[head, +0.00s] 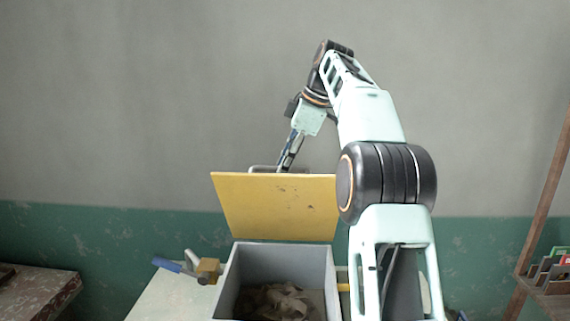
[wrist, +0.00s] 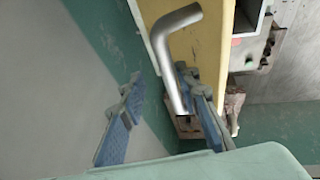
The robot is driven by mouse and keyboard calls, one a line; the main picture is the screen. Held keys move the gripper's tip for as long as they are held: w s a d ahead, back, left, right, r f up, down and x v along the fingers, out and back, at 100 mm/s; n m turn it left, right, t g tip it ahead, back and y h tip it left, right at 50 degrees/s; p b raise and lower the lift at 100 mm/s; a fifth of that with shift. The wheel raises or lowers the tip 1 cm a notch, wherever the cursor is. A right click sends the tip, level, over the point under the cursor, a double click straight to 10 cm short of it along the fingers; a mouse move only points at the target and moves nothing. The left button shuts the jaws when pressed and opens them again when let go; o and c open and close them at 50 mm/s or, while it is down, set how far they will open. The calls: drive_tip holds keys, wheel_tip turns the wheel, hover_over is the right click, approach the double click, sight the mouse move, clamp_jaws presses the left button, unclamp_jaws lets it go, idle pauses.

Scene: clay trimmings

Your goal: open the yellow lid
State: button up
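The yellow lid (head: 275,207) stands raised at the back edge of an open grey box (head: 325,268); its broad face is toward the head camera. The bent grey metal handle (wrist: 163,45) on the yellow lid (wrist: 212,42) runs down close beside the right finger, with a wide gap to the left finger. I cannot tell whether that finger touches it.
The box stands on a pale table (head: 168,297). A blue-handled tool (head: 168,265) and a tan block (head: 208,270) lie left of the box. A worn bench (head: 38,293) is at far left, a wooden rack (head: 545,285) at far right. A wall is behind the lid.

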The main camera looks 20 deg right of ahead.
drive_tip(key=shift+r, duration=0.15)
drive_tip(key=shift+v, duration=1.95)
drive_tip(key=shift+s+d+r, duration=0.2)
drive_tip(key=shift+d+r, duration=0.15)
drive_tip(key=shift+r, duration=0.05)
drive_tip(key=shift+s+d, duration=4)
drive_tip(key=shift+d, duration=0.2)
drive_tip(key=shift+f, duration=0.1)
